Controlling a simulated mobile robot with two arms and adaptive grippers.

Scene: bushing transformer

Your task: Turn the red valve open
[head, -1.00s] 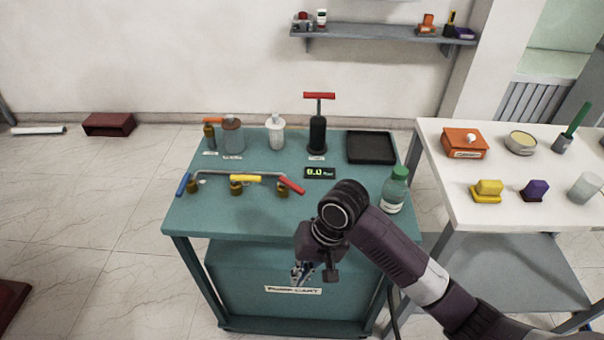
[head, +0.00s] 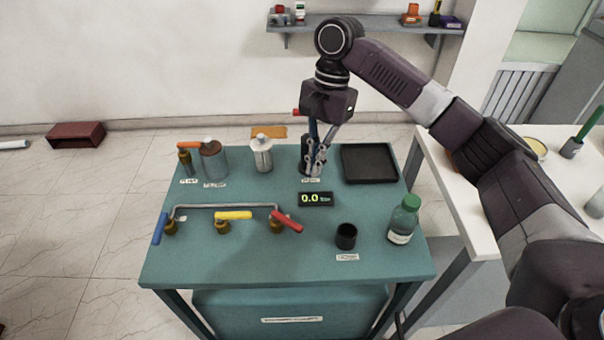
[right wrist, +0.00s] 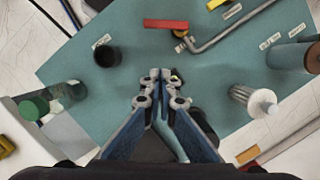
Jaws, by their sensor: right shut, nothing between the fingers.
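The red valve has a red lever (head: 287,221) on a brass body (head: 276,228), at the right end of the grey pipe on the teal cart. The lever slants across the pipe's line. It also shows in the right wrist view as a red bar (right wrist: 165,24) at the top. My right gripper (head: 316,165) is shut and empty, pointing down behind the valve in the head view, in front of the black pump (head: 304,150), which it partly hides. In the right wrist view its fingertips (right wrist: 161,78) are together, apart from the red lever. My left gripper is not in view.
A yellow lever (head: 233,215) and a blue lever (head: 159,228) sit along the pipe (head: 220,206). A display (head: 315,199) reads 0.0.

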